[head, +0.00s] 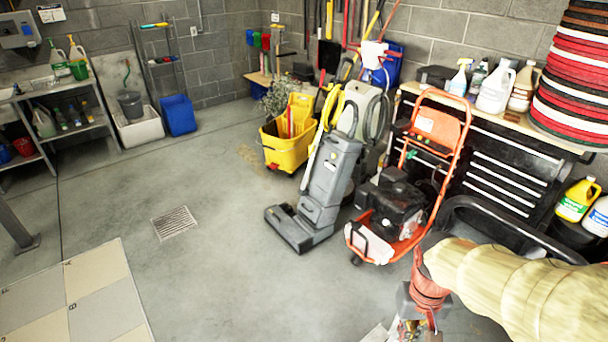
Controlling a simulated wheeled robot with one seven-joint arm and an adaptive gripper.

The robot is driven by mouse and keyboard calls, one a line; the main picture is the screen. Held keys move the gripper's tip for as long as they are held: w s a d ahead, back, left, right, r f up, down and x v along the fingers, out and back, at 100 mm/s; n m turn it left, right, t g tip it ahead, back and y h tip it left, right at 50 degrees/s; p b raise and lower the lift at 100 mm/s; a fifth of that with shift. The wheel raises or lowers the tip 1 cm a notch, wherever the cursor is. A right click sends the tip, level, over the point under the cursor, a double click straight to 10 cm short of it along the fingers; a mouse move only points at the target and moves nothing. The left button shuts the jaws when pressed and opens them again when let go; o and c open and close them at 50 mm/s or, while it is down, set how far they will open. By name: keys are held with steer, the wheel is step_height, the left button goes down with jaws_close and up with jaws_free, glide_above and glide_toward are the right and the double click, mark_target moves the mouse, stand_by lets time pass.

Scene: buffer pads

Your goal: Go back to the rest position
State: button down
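My arm, in a tan sleeve, reaches in from the lower right of the head view. Its red-brown joint and a metal part (410,326) bend down to the bottom edge. The fingers of my gripper cannot be made out there, so whether it is open, shut or holding anything does not show.
An orange pressure washer (405,195) and a grey floor machine (325,190) stand left of my arm. A yellow mop bucket (285,148) is behind them. A pale tiled mat (75,297) lies at the lower left. The concrete floor (210,265) between is clear around a drain grate (174,222).

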steer(key=s+a+r+t, duration=0.1)
steer(key=s+r+t, duration=0.1)
steer(key=r, duration=0.5)
steer(key=s+a+r+n+t, duration=0.1)
steer(key=s+a+r+t, duration=0.1)
steer(key=r, duration=0.5)
steer(key=shift+s+a+r+t, duration=0.25)
steer(key=shift+a+r+t, duration=0.1)
steer(key=shift+t, duration=0.55)
